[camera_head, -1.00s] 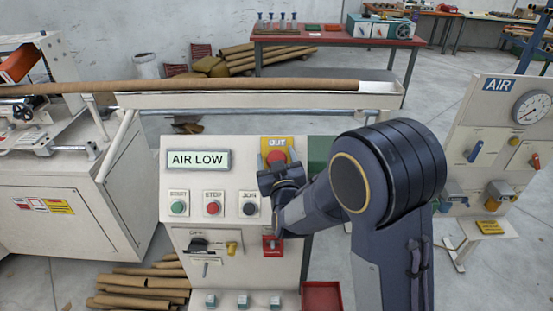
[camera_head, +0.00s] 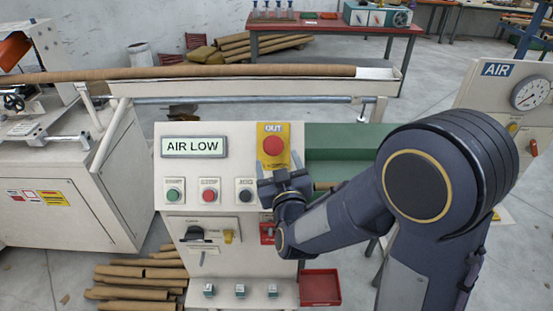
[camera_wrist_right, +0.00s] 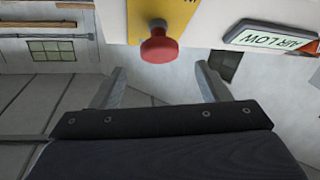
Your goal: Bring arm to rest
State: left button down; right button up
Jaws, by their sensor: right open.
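My right arm comes in from the right in the head view, bent at a large dark joint. My right gripper (camera_head: 281,175) is in front of the white control panel (camera_head: 230,140), just below the red CUT button (camera_head: 273,146) on its yellow plate. In the right wrist view the gripper (camera_wrist_right: 160,88) is open and empty, its two fingers spread. The red mushroom button (camera_wrist_right: 159,43) shows ahead of them, apart from the fingers. The display (camera_head: 194,146) reads AIR LOW. My left gripper is not in view.
The panel also has a green START button (camera_head: 174,195), a red STOP button (camera_head: 209,196) and a black JOG button (camera_head: 245,197). A red tray (camera_head: 320,288) is at lower right. The air board (camera_head: 500,105) with a gauge stands at right. Cardboard tubes (camera_head: 140,280) lie on the floor.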

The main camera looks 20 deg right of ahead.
dwell(0.4)
jog(key=shift+d+f+g, duration=0.2)
jog(key=shift+d+g, duration=0.1)
jog(key=shift+g, duration=0.1)
jog(key=s+d+f+m+g+y, duration=0.1)
jog(key=s+g, duration=0.3)
jog(key=s, duration=0.5)
jog(key=s+d+f+m+g+y, duration=0.1)
jog(key=s+g+y, duration=0.1)
jog(key=s, duration=0.7)
jog(key=s+d+f+g+y, duration=0.1)
jog(key=s+d+g+y, duration=0.1)
jog(key=s+g, duration=0.3)
jog(key=s, duration=0.4)
jog(key=shift+s+m+g+y, duration=0.15)
jog(key=shift+m+g+y, duration=0.15)
jog(key=shift+m, duration=0.1)
